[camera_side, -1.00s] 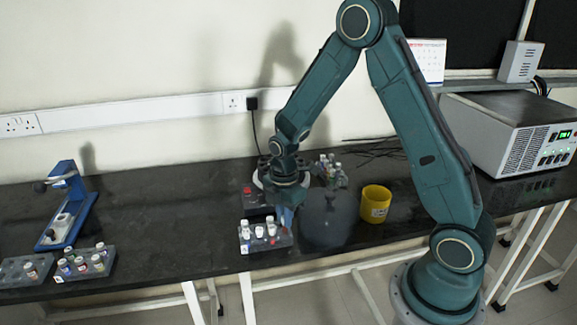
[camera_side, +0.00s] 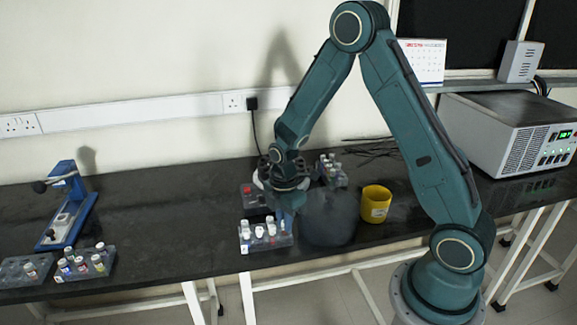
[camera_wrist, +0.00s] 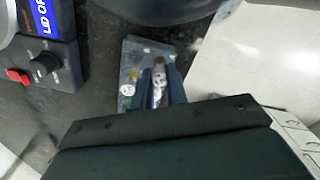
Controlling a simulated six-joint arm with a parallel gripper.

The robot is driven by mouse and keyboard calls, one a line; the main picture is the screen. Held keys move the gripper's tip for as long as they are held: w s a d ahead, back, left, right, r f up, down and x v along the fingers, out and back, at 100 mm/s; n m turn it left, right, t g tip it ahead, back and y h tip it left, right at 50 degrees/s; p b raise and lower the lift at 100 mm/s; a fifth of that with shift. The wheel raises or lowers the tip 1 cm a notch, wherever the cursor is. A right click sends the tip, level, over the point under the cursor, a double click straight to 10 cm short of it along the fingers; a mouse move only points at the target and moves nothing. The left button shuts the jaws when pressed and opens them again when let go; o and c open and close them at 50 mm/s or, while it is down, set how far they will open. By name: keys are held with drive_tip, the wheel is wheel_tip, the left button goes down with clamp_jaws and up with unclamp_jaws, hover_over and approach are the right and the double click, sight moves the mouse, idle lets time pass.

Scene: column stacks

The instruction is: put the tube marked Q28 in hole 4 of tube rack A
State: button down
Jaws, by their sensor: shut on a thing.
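My gripper (camera_side: 286,212) points down at the right end of the front middle rack (camera_side: 262,248) in the side view. In the wrist view its fingers (camera_wrist: 160,88) are shut on a tube (camera_wrist: 158,72) with a brownish top and a pale label. The grey rack (camera_wrist: 132,52) lies under it; I cannot tell whether the tube is in a hole or just above. Several white-capped tubes (camera_side: 258,231) stand in this rack. Two more racks, an emptier one (camera_side: 14,280) and a fuller one (camera_side: 72,276), are at the far left. No tube mark or rack letter is readable.
A dark device with a red button (camera_wrist: 20,77) and knob stands behind the rack. A dark rounded object (camera_side: 330,218) and a yellow cup (camera_side: 376,203) are to the right. Another tube group (camera_side: 331,170) stands behind. A blue stand (camera_side: 68,205) is at left. The bench between is clear.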

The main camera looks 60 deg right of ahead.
drive_tip(key=shift+f, duration=0.3)
drive_tip(key=c, duration=1)
unclamp_jaws()
drive_tip(key=shift+r, duration=0.1)
drive_tip(key=shift+r, duration=2.9)
